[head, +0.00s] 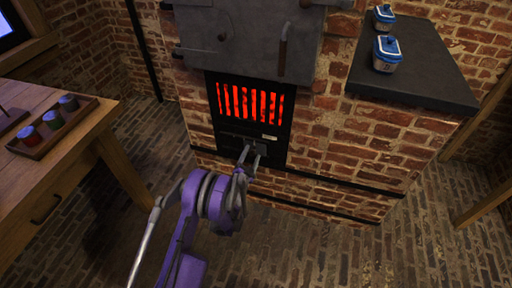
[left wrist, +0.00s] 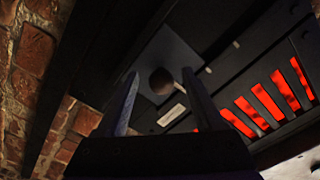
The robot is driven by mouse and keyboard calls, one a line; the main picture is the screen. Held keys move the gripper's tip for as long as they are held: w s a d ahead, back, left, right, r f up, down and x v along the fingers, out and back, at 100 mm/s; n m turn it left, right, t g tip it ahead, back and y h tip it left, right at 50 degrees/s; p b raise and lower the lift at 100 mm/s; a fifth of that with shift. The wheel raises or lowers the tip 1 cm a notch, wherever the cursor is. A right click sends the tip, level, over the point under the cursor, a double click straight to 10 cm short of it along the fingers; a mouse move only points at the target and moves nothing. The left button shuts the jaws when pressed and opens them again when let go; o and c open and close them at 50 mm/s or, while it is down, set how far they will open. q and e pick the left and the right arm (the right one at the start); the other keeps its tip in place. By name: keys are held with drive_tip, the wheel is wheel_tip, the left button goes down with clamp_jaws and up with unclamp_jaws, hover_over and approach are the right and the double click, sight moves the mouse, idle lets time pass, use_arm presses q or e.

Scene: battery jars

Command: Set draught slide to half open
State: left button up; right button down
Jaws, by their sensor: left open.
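The draught slide (head: 232,138) is a dark plate low on the furnace front, below the glowing red grate bars. In the left wrist view a grey plate (left wrist: 172,55) carries a round dark knob (left wrist: 161,80). My left gripper (head: 251,152) is in front of the slide, reaching in from below. Its fingers (left wrist: 161,90) are open, one on each side of the knob in the wrist view. I cannot tell whether they touch it. A small pale label (head: 269,137) sits beside the slide. My right gripper is not in view.
The glowing grate (head: 250,103) is just above the slide. A heavy grey door (head: 245,40) with a handle hangs above it. A dark counter (head: 430,75) at right holds two blue-lidded jars (head: 387,54). A wooden bench (head: 75,150) with a jar tray (head: 75,142) stands at left.

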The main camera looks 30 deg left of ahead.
use_arm(q)
drive_tip(key=shift+w+a, duration=0.1)
drive_tip(key=shift+w, duration=0.25)
drive_tip(key=shift+r, duration=0.1)
drive_tip(key=shift+s, duration=0.1)
drive_tip(key=shift+c, duration=1)
clamp_jaws()
